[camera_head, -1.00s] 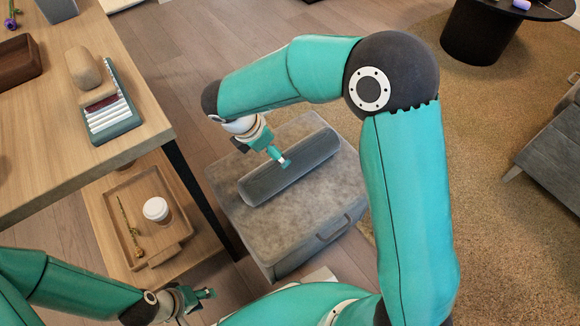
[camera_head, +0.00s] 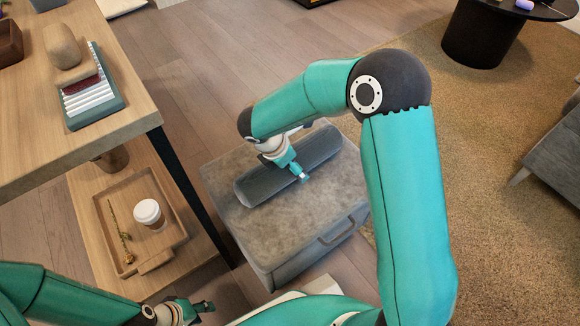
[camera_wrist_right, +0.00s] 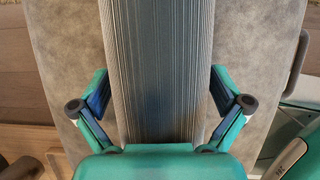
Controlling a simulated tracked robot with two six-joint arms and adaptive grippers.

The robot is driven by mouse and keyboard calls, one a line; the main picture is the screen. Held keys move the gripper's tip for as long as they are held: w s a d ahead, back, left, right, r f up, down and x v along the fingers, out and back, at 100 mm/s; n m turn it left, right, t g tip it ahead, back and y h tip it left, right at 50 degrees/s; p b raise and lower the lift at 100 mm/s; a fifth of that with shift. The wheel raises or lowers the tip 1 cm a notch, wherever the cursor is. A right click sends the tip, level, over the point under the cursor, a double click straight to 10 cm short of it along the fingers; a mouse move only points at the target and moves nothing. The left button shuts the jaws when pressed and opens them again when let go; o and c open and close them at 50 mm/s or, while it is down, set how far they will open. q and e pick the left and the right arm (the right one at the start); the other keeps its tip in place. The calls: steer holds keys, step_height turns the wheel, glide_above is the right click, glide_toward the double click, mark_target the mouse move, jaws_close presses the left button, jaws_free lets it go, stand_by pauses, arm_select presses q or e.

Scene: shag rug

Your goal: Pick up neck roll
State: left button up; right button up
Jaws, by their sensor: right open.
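The neck roll (camera_head: 320,148) is a long grey ribbed cylinder lying on its side on top of the grey ottoman (camera_head: 318,205). My right gripper (camera_head: 300,174) is over the middle of the roll and hides part of it in the head view. In the right wrist view, the roll (camera_wrist_right: 160,50) runs up the picture between the fingers of the right gripper (camera_wrist_right: 160,88). Those fingers are open, one on each side, and nothing is gripped. My left gripper (camera_head: 206,307) is low at the left, away from the roll; its finger opening is unclear.
A wooden table (camera_head: 120,118) stands to the left of the ottoman, its dark leg close by. On its lower shelf, a wooden tray (camera_head: 158,262) holds a lidded white cup (camera_head: 148,212). A grey sofa (camera_head: 555,150) is at the far right. Open rug (camera_head: 480,200) lies between.

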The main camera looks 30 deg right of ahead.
steer(key=shift+d+f, duration=0.1)
steer(key=shift+f, duration=0.05)
steer(key=c, duration=1.1)
